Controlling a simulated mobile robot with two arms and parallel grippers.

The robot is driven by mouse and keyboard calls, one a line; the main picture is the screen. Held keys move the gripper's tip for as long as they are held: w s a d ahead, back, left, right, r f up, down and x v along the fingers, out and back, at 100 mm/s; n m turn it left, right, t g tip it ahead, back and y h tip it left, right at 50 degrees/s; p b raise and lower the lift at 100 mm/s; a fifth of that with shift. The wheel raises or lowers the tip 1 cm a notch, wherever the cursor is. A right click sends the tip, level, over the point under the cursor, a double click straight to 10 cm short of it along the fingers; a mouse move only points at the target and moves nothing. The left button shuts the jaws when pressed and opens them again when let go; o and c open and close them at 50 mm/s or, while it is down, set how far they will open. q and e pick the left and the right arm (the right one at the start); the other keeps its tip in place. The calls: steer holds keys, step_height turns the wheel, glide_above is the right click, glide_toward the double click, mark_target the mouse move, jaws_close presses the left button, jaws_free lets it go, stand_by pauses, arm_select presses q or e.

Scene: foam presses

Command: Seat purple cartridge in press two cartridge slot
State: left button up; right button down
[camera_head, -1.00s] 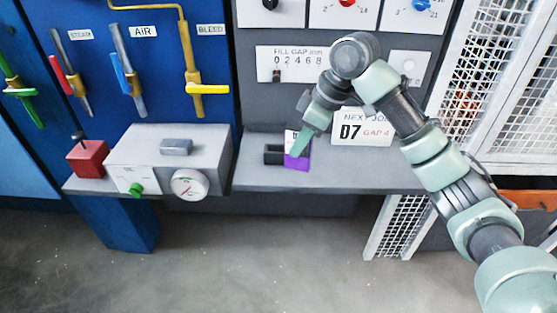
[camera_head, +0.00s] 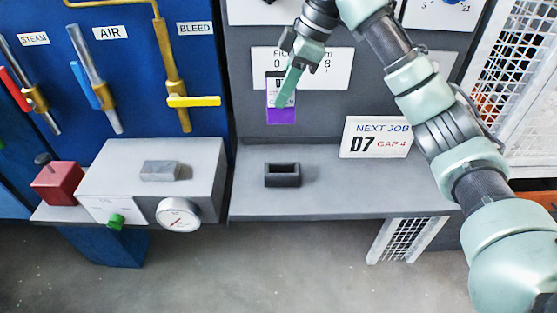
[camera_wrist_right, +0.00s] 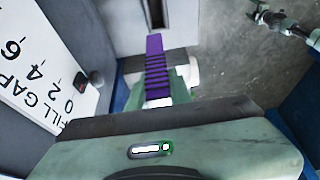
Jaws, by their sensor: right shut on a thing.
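My right gripper (camera_head: 286,96) is shut on the purple cartridge (camera_head: 281,116), which has a white label on its upper part. The cartridge hangs upright in the air in front of the grey panel. Below it in the head view, the dark cartridge slot (camera_head: 282,175) stands empty on the grey shelf, apart from the cartridge. In the right wrist view the ribbed purple cartridge (camera_wrist_right: 155,68) points toward the dark slot (camera_wrist_right: 158,12) at the top edge. My left gripper (camera_wrist_right: 268,16) appears small at the upper right of that view; its jaws are too small to judge.
The grey shelf (camera_head: 340,196) is clear around the slot. A "NEXT JOB D7 GAP 4" card (camera_head: 376,138) stands at its right. A fill gap scale (camera_head: 335,69) is behind my gripper. A grey box with a gauge (camera_head: 178,214) and a red block (camera_head: 58,184) are at left.

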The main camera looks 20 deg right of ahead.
mark_target(285, 121)
steer(key=f, duration=0.4)
steer(key=s+f, duration=0.1)
steer(key=f, duration=0.1)
steer(key=shift+s+d+f+p, duration=0.1)
steer(key=shift+f+p, duration=0.3)
steer(key=f+p, duration=0.1)
steer(key=f, duration=1)
steer(key=shift+w+p, duration=0.2)
steer(key=shift+p, duration=0.1)
arm_select(q)
steer(key=s+r, duration=0.2)
steer(key=shift+s+r, duration=0.15)
steer(key=shift+s, duration=0.15)
arm_select(e)
steer(key=shift+f, duration=0.2)
steer(key=c, duration=1.3)
jaws_free()
steer(key=shift+r, duration=0.1)
arm_select(q)
steer(key=shift+f+b, duration=0.85)
steer(key=shift+b, duration=0.05)
arm_select(e)
steer(key=v, duration=1.2)
